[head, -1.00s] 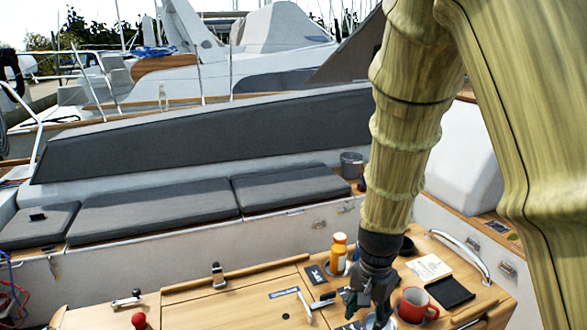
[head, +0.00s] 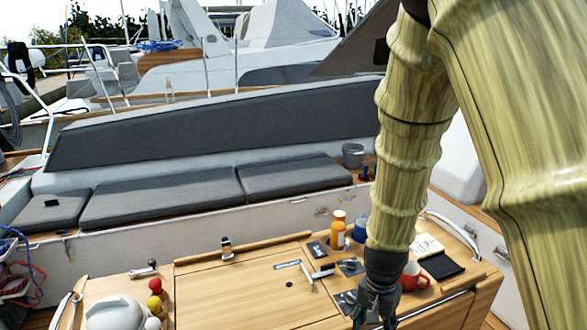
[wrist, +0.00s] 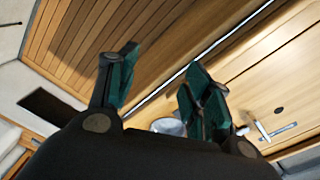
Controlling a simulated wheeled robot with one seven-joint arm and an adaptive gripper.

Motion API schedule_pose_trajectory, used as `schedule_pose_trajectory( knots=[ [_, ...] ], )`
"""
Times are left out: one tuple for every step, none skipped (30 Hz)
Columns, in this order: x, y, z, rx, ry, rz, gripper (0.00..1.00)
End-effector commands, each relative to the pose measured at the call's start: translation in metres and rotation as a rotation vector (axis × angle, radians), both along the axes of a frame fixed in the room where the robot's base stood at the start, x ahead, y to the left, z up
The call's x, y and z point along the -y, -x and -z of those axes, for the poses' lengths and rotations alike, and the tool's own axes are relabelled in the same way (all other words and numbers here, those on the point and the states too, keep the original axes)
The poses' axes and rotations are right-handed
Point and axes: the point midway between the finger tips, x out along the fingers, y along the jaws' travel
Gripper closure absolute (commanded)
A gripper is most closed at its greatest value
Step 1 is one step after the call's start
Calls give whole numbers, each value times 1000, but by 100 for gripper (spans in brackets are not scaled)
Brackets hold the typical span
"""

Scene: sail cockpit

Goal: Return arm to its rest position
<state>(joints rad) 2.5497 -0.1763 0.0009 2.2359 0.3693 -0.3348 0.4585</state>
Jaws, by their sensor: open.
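My arm comes down from the top right of the head view, in a pale green-yellow ribbed cover. My gripper (head: 374,312) hangs at its end, over the front edge of the wooden cockpit table (head: 240,300), and its tips are partly cut off by the frame's bottom edge. In the wrist view my gripper (wrist: 158,88) shows two green-padded fingers spread apart, with nothing between them. The fingers are clear of the table items in that view.
A red mug (head: 412,277), an orange bottle (head: 338,230), a blue mug (head: 361,229), a black notebook (head: 442,264) and a white card (head: 427,245) are on the table near my arm. Red and yellow balls (head: 155,285) and a white rounded object (head: 115,313) are at left. Grey cushions (head: 160,205) line the bench behind.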

Motion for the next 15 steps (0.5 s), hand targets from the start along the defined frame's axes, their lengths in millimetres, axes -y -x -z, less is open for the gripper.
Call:
schedule_pose_trajectory(
  knots=[
    [3,4,12,-6,3,-10,50],
    [4,6,18,-6,5,-17,50],
    [6,9,27,-8,8,-29,50],
    [7,11,34,-9,11,-39,50],
    [9,14,42,-10,13,-50,50],
    [11,17,53,-12,17,-63,50],
    [13,20,63,-15,19,-76,50],
    [15,24,73,-16,22,-91,50],
    [18,29,87,-18,26,-112,50],
    [20,34,98,-20,28,-128,50],
    [22,39,109,-22,31,-144,50],
    [25,45,123,-24,33,-167,50],
    [26,50,134,-24,35,-183,50],
    [28,55,144,-24,37,-200,50],
    [30,62,157,-26,39,-223,50]
  ],
)
